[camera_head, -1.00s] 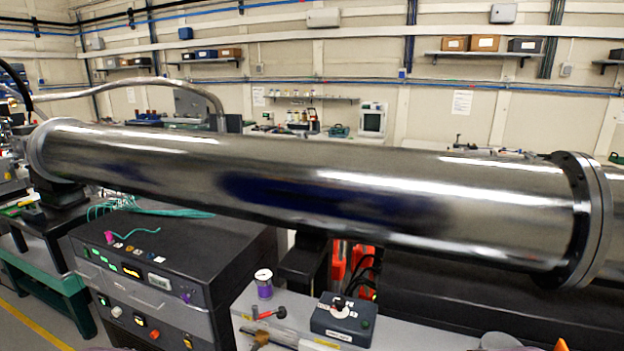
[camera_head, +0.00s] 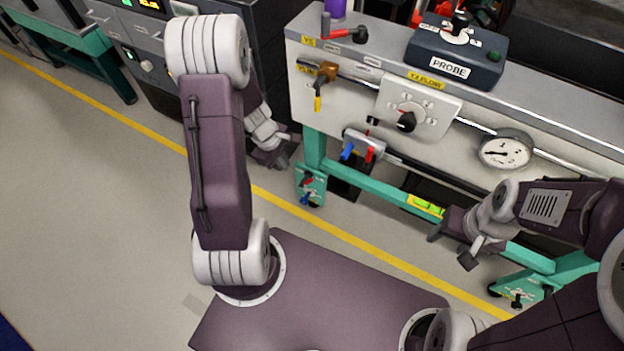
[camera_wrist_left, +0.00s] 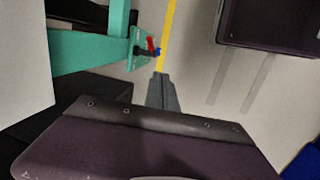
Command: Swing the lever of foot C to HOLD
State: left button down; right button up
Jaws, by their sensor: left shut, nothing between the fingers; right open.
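A green foot plate (camera_head: 310,188) at the left end of the bench frame carries a red lever (camera_head: 307,181) and a blue lever (camera_head: 304,199). The same foot shows in the left wrist view, with its red lever (camera_wrist_left: 151,44) and blue lever (camera_wrist_left: 153,52). A second green foot plate (camera_head: 520,291) is at lower right, with a dark lever or knob. I cannot read which foot is C, or the lever positions. My left gripper (camera_head: 279,160) is shut and empty, apart from the foot, up and left of it. It also shows in the left wrist view (camera_wrist_left: 160,77). My right gripper (camera_head: 452,252) is open and empty.
The grey bench panel (camera_head: 340,95) above holds a dial knob (camera_head: 406,122), a gauge (camera_head: 505,149), small valves and a PROBE box (camera_head: 455,55). A green rail (camera_head: 375,184) runs between the feet. Open floor (camera_head: 90,190) with a yellow line lies left.

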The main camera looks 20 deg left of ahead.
pick_arm(q)
jog(key=x, duration=0.2)
jog(key=b, duration=0.7)
send_over(306, 182)
jog(key=s+a, duration=0.3)
jog(key=a, duration=0.1)
jog(key=s+a+x, duration=0.1)
jog(key=s+x, duration=0.1)
jog(key=x, duration=0.7)
jog(key=shift+n, duration=0.3)
jog(key=w+d+f, duration=0.2)
jog(key=d, duration=0.1)
jog(key=shift+w, duration=0.2)
pick_arm(e)
notch_tip(306, 182, down, 8)
jog(key=shift+f, duration=0.2)
pick_arm(q)
jog(key=d+b, duration=0.1)
jog(key=d+f+b, duration=0.1)
jog(key=d, duration=0.1)
jog(key=shift+s, duration=0.25)
pick_arm(e)
jog(key=shift+a+f, duration=0.1)
jog(key=shift+f, duration=0.8)
pick_arm(q)
jog(key=shift+a, duration=0.15)
